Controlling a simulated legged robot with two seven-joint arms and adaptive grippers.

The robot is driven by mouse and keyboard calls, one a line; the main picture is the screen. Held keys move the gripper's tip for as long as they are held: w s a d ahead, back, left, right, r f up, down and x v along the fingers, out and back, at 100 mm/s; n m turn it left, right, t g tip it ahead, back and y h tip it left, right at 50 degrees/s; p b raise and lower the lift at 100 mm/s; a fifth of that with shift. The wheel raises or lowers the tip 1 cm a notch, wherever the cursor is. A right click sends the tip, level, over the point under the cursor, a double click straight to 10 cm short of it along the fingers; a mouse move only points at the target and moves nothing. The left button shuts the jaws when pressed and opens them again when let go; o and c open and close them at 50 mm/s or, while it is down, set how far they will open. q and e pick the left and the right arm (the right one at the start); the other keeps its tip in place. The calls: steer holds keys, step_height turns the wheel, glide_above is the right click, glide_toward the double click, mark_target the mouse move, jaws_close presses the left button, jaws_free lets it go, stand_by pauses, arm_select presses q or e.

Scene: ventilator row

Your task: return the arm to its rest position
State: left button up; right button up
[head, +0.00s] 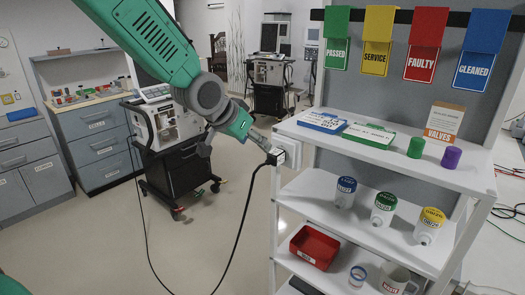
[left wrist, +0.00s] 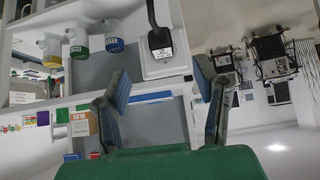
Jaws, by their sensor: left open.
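My left gripper (head: 234,143) hangs at the end of my green arm, left of the white shelf unit. In the left wrist view its two fingers (left wrist: 161,85) stand wide apart with nothing between them. A black plug (head: 275,157) with a pale label sits at the white socket box (head: 293,146) on the shelf's left side, and its cable hangs to the floor. The plug also shows ahead of the fingers in the left wrist view (left wrist: 160,42), apart from them. My right gripper is not in view.
The shelf unit (head: 330,205) holds capped jars, a red bin (head: 314,247) and a mug (head: 395,280). Coloured tags (head: 428,42) hang above it. A ventilator cart (head: 178,150) stands behind my left arm. Grey drawers (head: 105,150) line the left. Floor between is open apart from the cable.

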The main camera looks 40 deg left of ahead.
arm_select(q)
steer(key=s+d+f+g+b, duration=0.15)
steer(key=s+f, duration=0.25)
steer(key=f, duration=0.6)
steer(key=s+d+f+g+b, duration=0.1)
steer(key=s+d+f+b, duration=0.2)
steer(key=f, duration=0.7)
steer(key=s+d+f+g+b, duration=0.15)
steer(key=s+f, duration=0.35)
steer(key=f, duration=0.5)
steer(key=s+d+f+g+b, duration=0.2)
steer(key=s+f, duration=0.6)
steer(key=s, duration=0.2)
steer(key=s+d+f+g+b, duration=0.1)
steer(key=s+f+g+b, duration=0.1)
steer(key=s+f, duration=0.6)
steer(key=s, duration=0.3)
steer(key=shift+d+f+y, duration=0.35)
steer(key=shift+y, duration=0.05)
